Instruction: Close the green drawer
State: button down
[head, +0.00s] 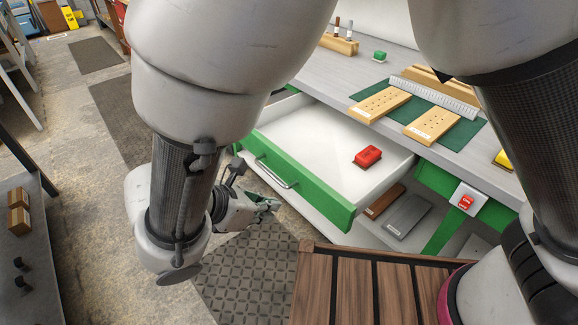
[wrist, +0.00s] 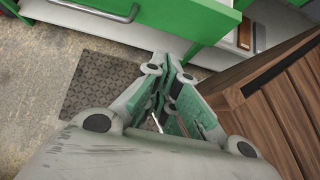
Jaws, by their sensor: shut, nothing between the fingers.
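The green drawer (head: 310,182) is pulled out from under the grey workbench. Its green front has a metal bar handle (head: 272,174), and a red block (head: 367,157) lies inside it on the white bottom. The drawer front also shows at the top of the wrist view (wrist: 185,22), with its handle at the upper left. My gripper (head: 268,206) is in front of the drawer and apart from it, near the handle and lower in the head view. In the wrist view the gripper's fingertips (wrist: 172,62) are together, with nothing between them.
The workbench top (head: 372,75) holds wooden blocks with holes on a green mat (head: 410,113). A slatted wooden surface (head: 350,285) stands in front, right of my gripper. A red switch (head: 467,201) is on the bench frame. Open floor with a dark mat (head: 245,275) lies below.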

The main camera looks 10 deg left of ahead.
jog(key=shift+w+d+f, duration=1)
jog(key=shift+w+d, duration=0.15)
jog(key=shift+w, duration=0.15)
jog(key=shift+w+d+f, duration=1.05)
jog(key=shift+w+d, duration=0.05)
jog(key=shift+w, duration=0.15)
jog(key=shift+w+d+f, duration=1)
jog(key=shift+w+d, duration=0.15)
jog(key=shift+w, duration=0.15)
jog(key=shift+w, duration=0.15)
